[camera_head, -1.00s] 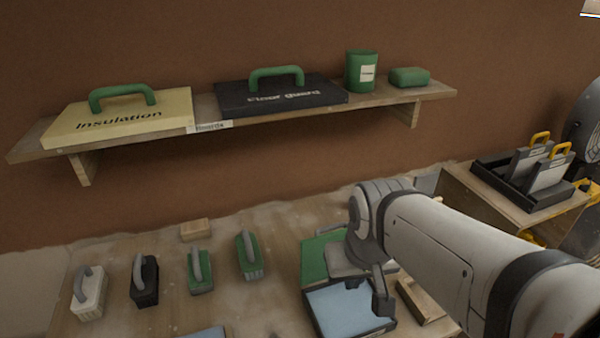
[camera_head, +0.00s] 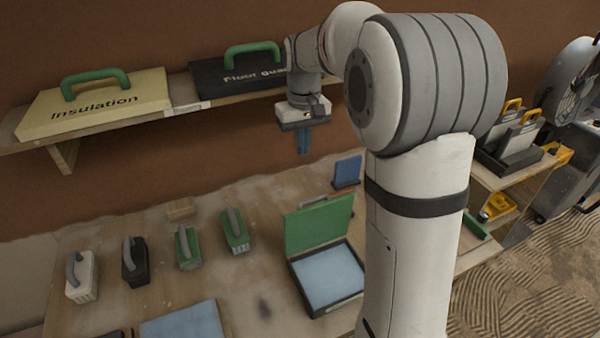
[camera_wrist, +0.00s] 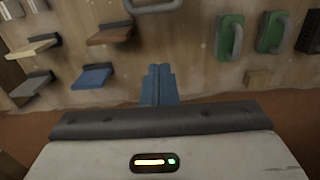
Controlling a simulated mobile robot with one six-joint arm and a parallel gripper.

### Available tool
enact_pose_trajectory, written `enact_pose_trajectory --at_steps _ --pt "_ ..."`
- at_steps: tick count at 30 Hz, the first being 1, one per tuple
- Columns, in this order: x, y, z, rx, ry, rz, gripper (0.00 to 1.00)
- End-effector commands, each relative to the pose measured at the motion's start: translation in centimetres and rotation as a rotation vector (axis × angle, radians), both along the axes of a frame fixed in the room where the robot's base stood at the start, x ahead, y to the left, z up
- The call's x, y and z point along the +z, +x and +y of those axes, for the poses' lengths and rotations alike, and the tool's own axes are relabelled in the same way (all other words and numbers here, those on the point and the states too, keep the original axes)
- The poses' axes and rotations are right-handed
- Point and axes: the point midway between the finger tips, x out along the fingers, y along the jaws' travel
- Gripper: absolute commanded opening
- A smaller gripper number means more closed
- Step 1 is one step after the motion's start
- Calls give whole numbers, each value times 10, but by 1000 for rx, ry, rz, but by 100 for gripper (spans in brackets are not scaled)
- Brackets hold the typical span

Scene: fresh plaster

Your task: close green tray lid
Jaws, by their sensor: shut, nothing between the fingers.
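The green tray lid (camera_head: 319,222) stands open and raised along the back edge of a dark tray (camera_head: 320,304) on the bench. Light blue material (camera_head: 330,274) lies in the tray. My gripper (camera_head: 304,143) is raised above the bench, near the shelf's front edge and apart from the lid. Its blue fingers point down and are together with nothing between them. They also show in the wrist view (camera_wrist: 159,85). My arm hides part of the bench to the right of the tray.
Several handled blocks, including a green one (camera_head: 236,231), stand left of the tray. A wooden shelf (camera_head: 190,106) holds an Insulation case (camera_head: 95,105) and a dark case (camera_head: 235,77). A blue-faced piece (camera_head: 347,171) stands behind the lid. A dark rack (camera_head: 510,150) is at right.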

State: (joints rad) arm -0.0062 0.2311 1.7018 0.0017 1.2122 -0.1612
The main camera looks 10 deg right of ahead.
Motion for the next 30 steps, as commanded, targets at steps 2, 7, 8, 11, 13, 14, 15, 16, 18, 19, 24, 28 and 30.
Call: enact_pose_trajectory --at_steps 2,7,8,11,13,14,15,16,18,19,24,28,30 --pt "-1 8 1 6 1 8 0" --pt "-13 11 1 10 1 14 0" --pt "-18 11 1 10 1 15 0" --pt "-36 10 1 10 0 16 0" --pt "-51 10 1 10 0 17 0" --pt "-57 10 1 10 0 16 0" --pt "-66 10 2 10 0 16 0" --pt "-73 9 2 10 0 17 0" --pt "-88 9 2 10 0 16 0" --pt "-94 9 2 10 0 16 0" --pt "-104 -10 -2 9 0 11 0" --pt "-108 -22 -4 9 0 11 0" --pt "-109 -26 -4 9 0 10 0"
